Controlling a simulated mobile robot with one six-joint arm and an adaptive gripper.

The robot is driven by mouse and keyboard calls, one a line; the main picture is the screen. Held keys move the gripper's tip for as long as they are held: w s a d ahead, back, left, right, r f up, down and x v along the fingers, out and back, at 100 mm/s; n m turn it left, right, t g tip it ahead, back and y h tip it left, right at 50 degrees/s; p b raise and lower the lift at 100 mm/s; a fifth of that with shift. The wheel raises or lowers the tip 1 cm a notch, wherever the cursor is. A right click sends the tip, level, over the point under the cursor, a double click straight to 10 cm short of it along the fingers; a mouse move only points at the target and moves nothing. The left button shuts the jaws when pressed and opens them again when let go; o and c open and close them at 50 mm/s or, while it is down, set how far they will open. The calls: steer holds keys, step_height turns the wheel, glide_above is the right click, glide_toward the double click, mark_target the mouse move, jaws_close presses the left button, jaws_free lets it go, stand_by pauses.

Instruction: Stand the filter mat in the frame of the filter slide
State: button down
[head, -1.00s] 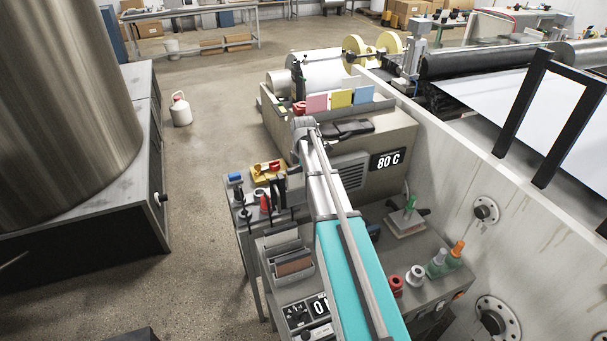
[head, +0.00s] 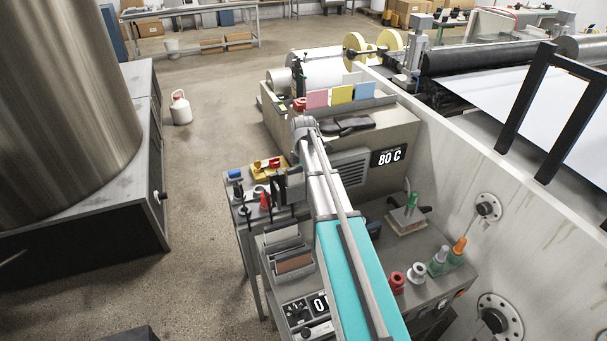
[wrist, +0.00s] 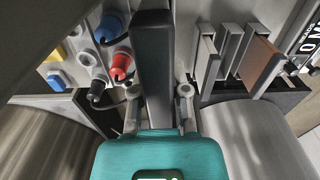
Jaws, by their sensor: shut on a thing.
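My gripper (wrist: 158,105) is shut on a dark grey, flat slab, which I take to be the filter mat (wrist: 153,55). In the wrist view the mat stands on edge between the two fingers and reaches up the picture. In the head view a dark plate (head: 292,186), likely the same mat, shows beside my arm, above the tool stand; the fingers are hidden there. I cannot tell for sure which thing is the filter slide's frame. A rack with upright grey and brown plates (wrist: 262,66) is right of the mat, apart from it; the rack also shows in the head view (head: 292,263).
Left of the mat are blue (wrist: 108,27), red (wrist: 121,64) and black (wrist: 97,91) handled tools. Bottles (head: 440,259) and spools (head: 416,274) stand on the bench to the right. A black upright frame (head: 513,105) stands by the white web.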

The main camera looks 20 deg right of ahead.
steer(key=shift+f+b, duration=0.7)
steer(key=shift+f, duration=0.1)
steer(key=c, duration=0.5)
jaws_free()
steer(key=shift+c, duration=0.2)
steer(key=shift+r, duration=0.15)
step_height(320, 180, up, 14)
steer(key=p, duration=1.4)
stand_by(0.4)
steer(key=s+a+f+m+b, duration=0.7)
steer(key=s+f+m+b, duration=0.2)
steer(key=s, duration=0.3)
steer(key=s+a+f+m+b, duration=0.8)
steer(key=s+f+m+b, duration=0.1)
steer(key=s+f+b, duration=0.1)
steer(key=shift+s+f, duration=0.25)
steer(key=shift+s, duration=0.65)
